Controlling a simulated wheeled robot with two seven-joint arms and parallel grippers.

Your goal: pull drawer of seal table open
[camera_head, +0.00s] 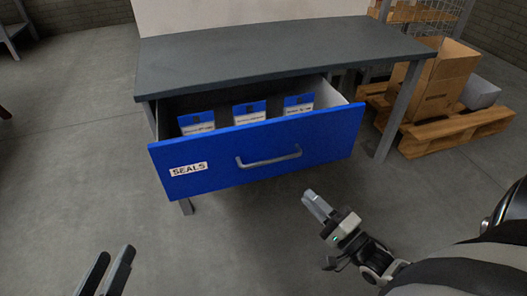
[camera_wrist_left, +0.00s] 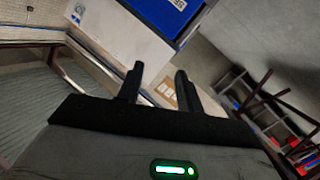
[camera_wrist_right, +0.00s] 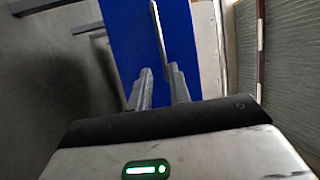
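The blue drawer (camera_head: 210,170), labelled SEALS, stands pulled out from under the grey top of the seal table (camera_head: 270,55). Its inside shows, with several blue-and-white packets (camera_head: 249,112). The grey bar handle (camera_head: 270,162) is on its front. My right gripper (camera_head: 313,199) is in front of and below the handle, apart from it; its fingers show a narrow gap. The right wrist view shows the handle (camera_wrist_right: 159,35) beyond the empty fingertips (camera_wrist_right: 159,70). My left gripper (camera_head: 115,252) is open and empty at lower left, away from the drawer.
A wooden pallet (camera_head: 480,130) with cardboard boxes (camera_head: 437,80) stands right of the table. A table leg (camera_head: 398,110) is at the right front. The floor (camera_head: 75,150) left of the table is clear.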

